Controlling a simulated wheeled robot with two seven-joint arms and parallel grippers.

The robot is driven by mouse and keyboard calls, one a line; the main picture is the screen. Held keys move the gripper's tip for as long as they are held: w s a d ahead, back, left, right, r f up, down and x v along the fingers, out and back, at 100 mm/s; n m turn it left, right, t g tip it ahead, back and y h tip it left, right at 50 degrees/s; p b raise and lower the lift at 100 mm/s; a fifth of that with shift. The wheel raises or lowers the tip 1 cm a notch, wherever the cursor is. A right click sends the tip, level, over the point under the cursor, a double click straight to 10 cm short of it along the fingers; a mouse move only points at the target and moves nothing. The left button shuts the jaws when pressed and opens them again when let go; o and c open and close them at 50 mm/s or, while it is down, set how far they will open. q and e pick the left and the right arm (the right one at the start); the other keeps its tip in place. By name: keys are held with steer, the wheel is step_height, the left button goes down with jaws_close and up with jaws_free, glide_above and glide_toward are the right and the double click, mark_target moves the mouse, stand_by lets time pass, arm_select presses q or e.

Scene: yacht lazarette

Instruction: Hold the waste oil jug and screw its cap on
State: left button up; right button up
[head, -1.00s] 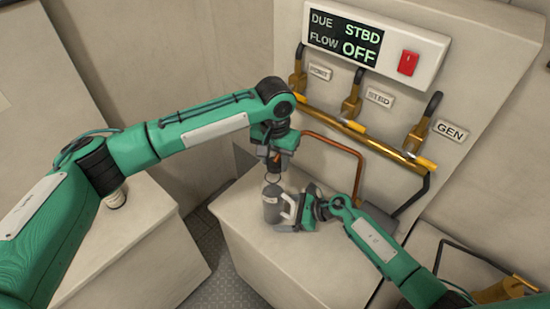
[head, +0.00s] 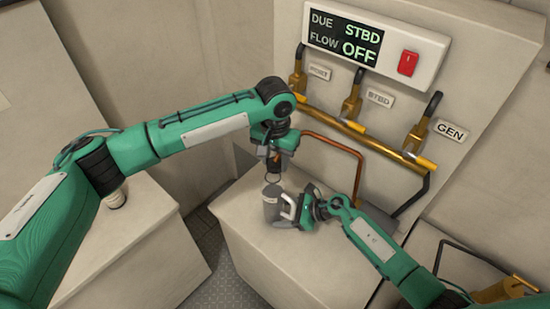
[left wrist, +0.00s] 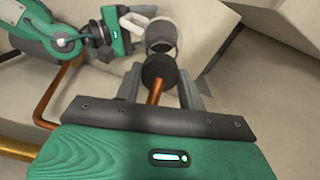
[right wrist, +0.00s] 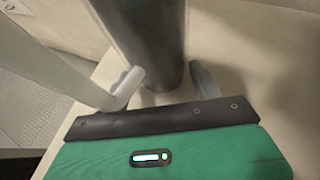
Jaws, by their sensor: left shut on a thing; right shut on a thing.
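The waste oil jug (head: 271,207) is a grey cylinder with a white handle (head: 289,207), standing upright at the bench top. My right gripper (head: 287,222) is shut on its lower body; the right wrist view shows the fingers (right wrist: 168,82) on either side of the dark grey jug (right wrist: 150,35), beside the pale handle (right wrist: 65,75). My left gripper (head: 273,172) points down above the jug. In the left wrist view its fingers (left wrist: 159,85) are shut on a round dark cap (left wrist: 158,68) with a copper-coloured stem. The cap is close over the jug's mouth (left wrist: 161,45); I cannot tell whether they touch.
The pale bench top (head: 250,245) is clear around the jug. A copper pipe (head: 335,143) and brass valves with black handles (head: 352,105) are on the wall behind. A display panel (head: 345,38) reads STBD and OFF. Another pale locker (head: 140,250) stands left across a floor gap.

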arm_select(q)
steer(key=shift+s+a, duration=0.35)
steer(key=shift+s, duration=0.1)
steer(key=shift+f, duration=1.05)
stand_by(1.5)
arm_select(e)
steer(key=shift+o, duration=1.2)
steer(key=c, duration=0.7)
arm_select(q)
steer(key=shift+m, duration=0.3)
